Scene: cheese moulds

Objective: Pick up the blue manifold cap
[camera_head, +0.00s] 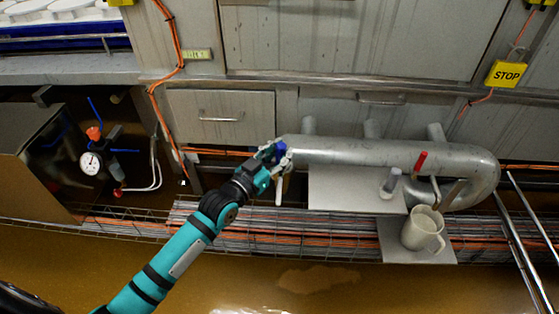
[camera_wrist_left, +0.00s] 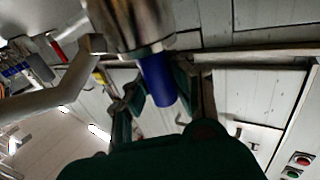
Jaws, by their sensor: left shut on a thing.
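The blue manifold cap (camera_head: 281,149) is at the left end of the grey metal manifold pipe (camera_head: 380,153). My left gripper (camera_head: 270,157) reaches it from the lower left and is shut on it. In the left wrist view the blue cap (camera_wrist_left: 157,80) sits between the two dark fingers of my left gripper (camera_wrist_left: 163,95), directly against the metal pipe end (camera_wrist_left: 130,22). I cannot tell whether the cap is still seated on the pipe. My right gripper is not in view.
A white handle (camera_head: 279,191) hangs beside the pipe end. A light shelf plate (camera_head: 345,190) lies under the pipe, and a beige mug (camera_head: 422,229) stands on a lower plate. A gauge (camera_head: 90,163) is at the left. Wire trays of cables run below.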

